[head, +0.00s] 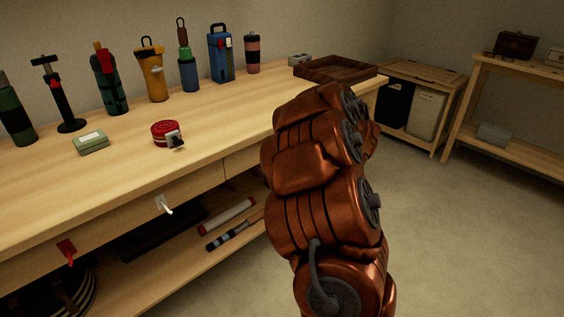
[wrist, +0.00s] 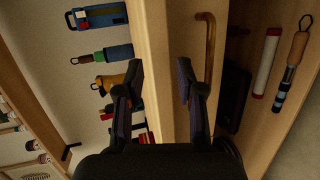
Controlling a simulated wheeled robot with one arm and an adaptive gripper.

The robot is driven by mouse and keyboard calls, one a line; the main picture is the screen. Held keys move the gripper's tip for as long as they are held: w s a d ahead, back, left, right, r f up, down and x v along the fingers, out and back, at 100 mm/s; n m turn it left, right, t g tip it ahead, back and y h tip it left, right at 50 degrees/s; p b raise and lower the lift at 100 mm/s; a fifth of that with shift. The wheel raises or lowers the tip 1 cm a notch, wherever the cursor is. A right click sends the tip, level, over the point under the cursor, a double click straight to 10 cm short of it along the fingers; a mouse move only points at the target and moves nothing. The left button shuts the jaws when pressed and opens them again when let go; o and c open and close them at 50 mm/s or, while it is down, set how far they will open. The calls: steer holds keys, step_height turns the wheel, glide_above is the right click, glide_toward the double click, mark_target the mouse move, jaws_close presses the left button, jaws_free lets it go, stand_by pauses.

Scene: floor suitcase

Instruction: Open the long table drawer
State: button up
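The table (head: 200,130) has a pale drawer front (head: 120,222) under its top, with a seam dividing it from a section at the right. I see no gap showing a drawer pulled out. A brown bar handle (wrist: 208,45) on the drawer front (wrist: 178,25) shows in the wrist view; I cannot tell which drawer it belongs to. My gripper (wrist: 160,65) is open, with nothing visible between its dark fingers. The handle lies beyond the right finger, apparently outside the gap.
Several bottles and tools stand along the tabletop's back, with a red tin (head: 165,130), green box (head: 90,143) and dark tray (head: 335,68) nearer. A tube (head: 228,215) lies on the lower shelf. Floor at right is clear.

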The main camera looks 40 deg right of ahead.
step_height(320, 180, down, 7)
steer(key=s+a+n+t+y+b, duration=0.1)
steer(key=s+a+n+y+b, duration=0.1)
steer(key=n+y+b, duration=0.15)
steer(key=shift+m, duration=0.35)
steer(key=shift+b+x, duration=0.4)
steer(key=shift+x, duration=3.5)
steer(key=shift+d, duration=0.2)
steer(key=shift+c, duration=0.4)
jaws_close()
